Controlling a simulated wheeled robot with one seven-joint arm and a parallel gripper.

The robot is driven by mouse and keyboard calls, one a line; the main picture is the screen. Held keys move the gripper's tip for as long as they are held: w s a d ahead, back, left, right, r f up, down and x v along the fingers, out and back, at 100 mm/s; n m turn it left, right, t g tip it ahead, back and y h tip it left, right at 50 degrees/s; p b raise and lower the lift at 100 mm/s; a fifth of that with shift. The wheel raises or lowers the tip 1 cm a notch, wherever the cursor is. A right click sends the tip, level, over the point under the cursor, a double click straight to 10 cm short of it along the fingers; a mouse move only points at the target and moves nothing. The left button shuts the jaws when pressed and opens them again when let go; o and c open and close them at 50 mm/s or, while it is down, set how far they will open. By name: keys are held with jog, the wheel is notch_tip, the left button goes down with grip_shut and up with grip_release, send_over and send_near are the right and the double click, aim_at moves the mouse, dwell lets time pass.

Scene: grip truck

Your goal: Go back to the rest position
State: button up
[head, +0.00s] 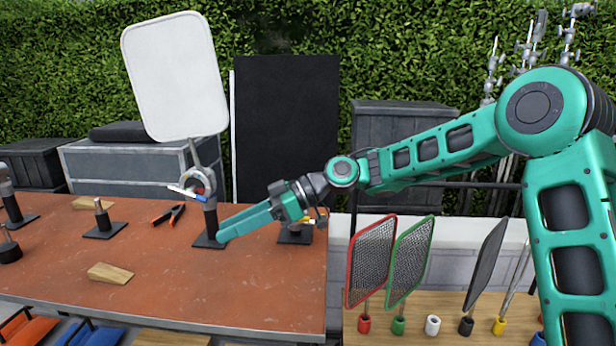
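My teal arm reaches from the right over the orange-red table (150,262). My gripper (222,236) points left and slightly down, low over the table. Its fingers show side-on as one bar, so I cannot tell whether they are open or shut. The fingertips are just right of a black post (210,222) on a flat base; I cannot tell if they touch it. A grey round clamp (200,184) with a blue-and-white handle tops this post. A white framed panel (175,78) stands up from the clamp, tilted slightly. I see nothing held in the fingers.
Red-and-black pliers (168,214), a wooden wedge (110,273) and small black-based posts (103,218) are on the table. Another small stand (296,234) is below my wrist. At right, a red-framed screen (371,262) and a green-framed screen (410,262) stand on a wooden surface.

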jog(key=s+d+f+m+t+h, duration=0.1)
jog(key=d+f+m+t+h, duration=0.2)
jog(key=d, duration=0.9)
jog(key=s+d+f+m+h, duration=0.1)
jog(key=d+f+m+h, duration=0.3)
jog(key=d, duration=0.7)
jog(key=d+f+m+t+h, duration=0.25)
jog(key=d+m, duration=0.25)
jog(key=d, duration=0.7)
jog(key=s+d+m+h, duration=0.3)
jog(key=s+d+m, duration=0.3)
jog(key=s+d, duration=0.55)
jog(key=s+d+m+g, duration=0.2)
jog(key=s+d+m, duration=0.5)
jog(key=s, duration=0.8)
jog(key=d+f, duration=0.1)
jog(key=d, duration=0.1)
jog(key=shift+d, duration=0.35)
jog(key=shift+h, duration=0.25)
jog(key=shift+w+f+g, duration=0.2)
jog(key=shift+w+g, duration=0.05)
jog(key=shift+w, duration=0.3)
